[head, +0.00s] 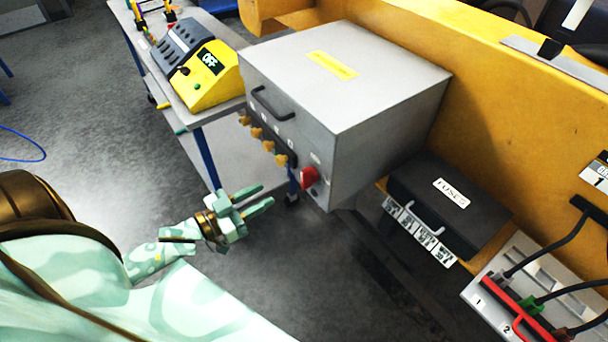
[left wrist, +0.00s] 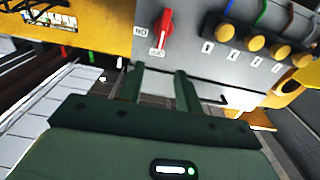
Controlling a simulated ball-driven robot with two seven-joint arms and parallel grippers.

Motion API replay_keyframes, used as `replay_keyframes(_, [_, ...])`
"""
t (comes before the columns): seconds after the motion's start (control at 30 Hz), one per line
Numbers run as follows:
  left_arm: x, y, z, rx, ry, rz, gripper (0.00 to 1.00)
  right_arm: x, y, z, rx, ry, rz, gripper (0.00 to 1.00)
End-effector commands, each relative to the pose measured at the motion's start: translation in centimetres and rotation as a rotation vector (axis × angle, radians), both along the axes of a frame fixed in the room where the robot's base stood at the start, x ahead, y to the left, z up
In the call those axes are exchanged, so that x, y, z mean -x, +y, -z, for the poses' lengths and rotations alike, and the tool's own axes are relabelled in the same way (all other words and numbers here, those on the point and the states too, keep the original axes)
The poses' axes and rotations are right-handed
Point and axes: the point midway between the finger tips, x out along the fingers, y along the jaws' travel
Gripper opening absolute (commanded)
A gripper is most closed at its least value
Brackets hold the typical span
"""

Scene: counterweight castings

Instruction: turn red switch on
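The red switch (head: 309,177) is on the lower front corner of a grey metal box (head: 345,75) in the head view. In the left wrist view the red switch (left wrist: 163,27) shows near the top, with small labels beside and below it. My left gripper (head: 262,198) is below and to the left of the switch in the head view, its two green fingers apart with nothing between them. In the left wrist view the fingers (left wrist: 160,78) point toward the box below the switch, not touching it. My right gripper is not in view.
Several orange knobs (head: 262,140) line the box front left of the switch. A yellow device (head: 205,77) stands on a grey cart behind. A black fuse box (head: 448,200) and a panel with cables (head: 540,285) are at right. Floor below the box is open.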

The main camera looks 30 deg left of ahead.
Motion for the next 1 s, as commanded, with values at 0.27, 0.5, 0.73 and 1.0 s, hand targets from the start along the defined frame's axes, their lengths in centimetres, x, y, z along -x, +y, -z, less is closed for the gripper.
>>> replay_keyframes(0.27, [-6.7, -2.8, -0.1, -0.002, -0.004, -0.001, 0.35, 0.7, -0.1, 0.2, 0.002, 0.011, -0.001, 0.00])
replay_keyframes(0.5, [-10.3, -4.3, 0.0, -0.003, -0.001, -0.001, 0.35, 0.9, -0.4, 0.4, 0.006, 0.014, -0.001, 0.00])
replay_keyframes(0.73, [-11.2, -4.6, 0.0, -0.003, 0.002, -0.001, 0.35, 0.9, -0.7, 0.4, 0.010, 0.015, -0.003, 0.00])
replay_keyframes(1.0, [-11.2, -4.6, 0.0, -0.003, 0.002, -0.001, 0.10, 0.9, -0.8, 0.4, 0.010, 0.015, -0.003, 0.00])
